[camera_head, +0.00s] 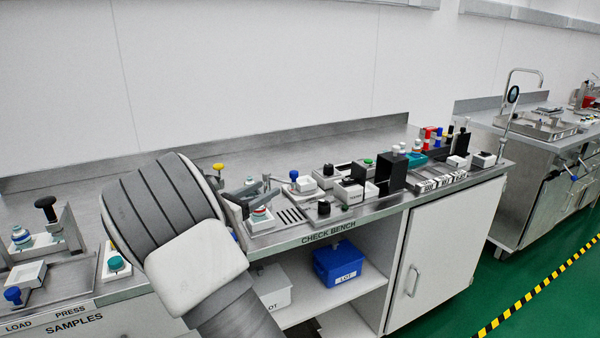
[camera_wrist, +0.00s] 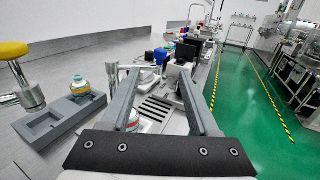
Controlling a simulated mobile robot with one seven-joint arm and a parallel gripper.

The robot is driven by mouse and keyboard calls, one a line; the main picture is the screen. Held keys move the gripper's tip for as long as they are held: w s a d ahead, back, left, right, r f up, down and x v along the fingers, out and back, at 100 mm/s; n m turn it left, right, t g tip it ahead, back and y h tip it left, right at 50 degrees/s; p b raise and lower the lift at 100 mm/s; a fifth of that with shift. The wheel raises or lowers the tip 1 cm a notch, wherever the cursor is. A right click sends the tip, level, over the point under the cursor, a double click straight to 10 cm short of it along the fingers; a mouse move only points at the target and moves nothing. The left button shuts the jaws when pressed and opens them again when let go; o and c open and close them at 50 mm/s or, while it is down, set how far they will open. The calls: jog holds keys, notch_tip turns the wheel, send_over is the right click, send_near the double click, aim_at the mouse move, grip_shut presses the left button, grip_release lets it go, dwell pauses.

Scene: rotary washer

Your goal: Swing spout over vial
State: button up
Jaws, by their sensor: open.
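My gripper (camera_wrist: 155,72) is open, its two grey fingers reaching forward low over the check bench. In the head view my gripper (camera_head: 258,194) is partly hidden behind my arm. A small banded vial (camera_wrist: 146,117) with red, white and teal parts shows between and below the fingers. Another banded vial (camera_wrist: 80,86) stands in a grey two-pocket block (camera_wrist: 42,124) to the left of the fingers. A yellow-knobbed metal post (camera_wrist: 30,94) stands at the far left, and its yellow knob also shows in the head view (camera_head: 218,167).
A slotted plate (camera_head: 291,215) lies just right of my gripper. A blue-knobbed device (camera_head: 294,176) and black-and-white stations (camera_head: 352,192) crowd the bench farther right. The bench (camera_head: 150,166) is bare toward the back wall. A blue bin (camera_head: 338,262) sits on the shelf below.

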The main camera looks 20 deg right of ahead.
jog(key=b+x, duration=0.2)
jog(key=x, duration=1.3)
jog(key=shift+d, duration=0.25)
grip_shut()
dwell(0.7)
